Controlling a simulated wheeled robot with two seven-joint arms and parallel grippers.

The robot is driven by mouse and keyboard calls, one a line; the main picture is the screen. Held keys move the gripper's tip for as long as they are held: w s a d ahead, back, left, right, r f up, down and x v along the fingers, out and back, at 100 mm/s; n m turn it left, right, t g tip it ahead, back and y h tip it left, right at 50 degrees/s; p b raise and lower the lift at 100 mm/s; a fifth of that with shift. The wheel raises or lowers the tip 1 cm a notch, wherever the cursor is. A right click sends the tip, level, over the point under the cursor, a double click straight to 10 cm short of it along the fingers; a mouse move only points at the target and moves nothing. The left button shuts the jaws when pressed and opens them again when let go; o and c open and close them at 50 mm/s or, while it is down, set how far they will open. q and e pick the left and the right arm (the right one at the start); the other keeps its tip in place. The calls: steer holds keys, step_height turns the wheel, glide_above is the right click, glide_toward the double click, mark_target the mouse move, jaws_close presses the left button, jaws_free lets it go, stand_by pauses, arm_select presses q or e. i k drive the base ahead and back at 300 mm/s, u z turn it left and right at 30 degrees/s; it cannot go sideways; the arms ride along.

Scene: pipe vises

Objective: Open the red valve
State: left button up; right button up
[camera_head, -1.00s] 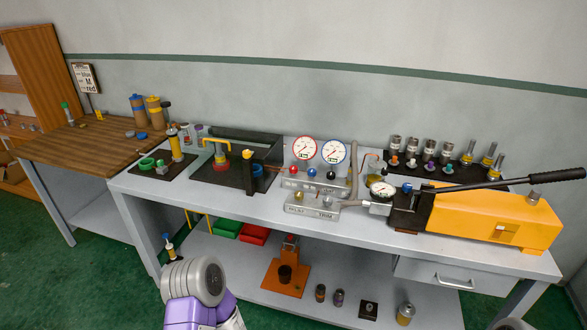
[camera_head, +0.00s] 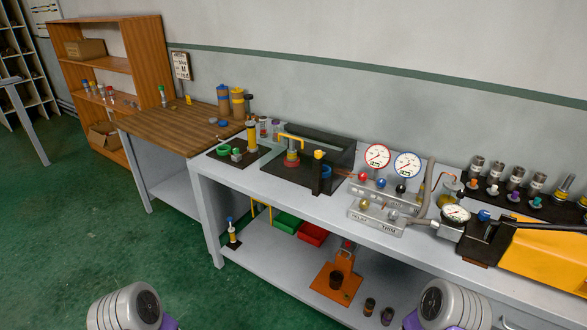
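A small red valve knob (camera_head: 363,177) sits at the left end of the upper grey valve block on the bench, below a gauge with a red rim (camera_head: 377,157). A blue knob (camera_head: 381,182) and a black knob (camera_head: 400,188) follow to its right. A gauge with a blue rim (camera_head: 407,164) stands beside the red-rimmed one. How far the red valve is turned is too small to tell. Only grey and purple links of my two arms show at the bottom edge, well below the bench top. Neither gripper is in view.
A lower labelled block (camera_head: 377,218) stands in front of the valves. A hose (camera_head: 425,187) rises to their right, near a yellow pump (camera_head: 545,255) with a long black handle. A black tray (camera_head: 297,181) lies to their left. Green floor (camera_head: 180,255) is free at the left front.

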mark_target(362, 177)
steer(key=u, duration=0.6)
steer(key=i, duration=1.65)
steer(key=z, duration=2.55)
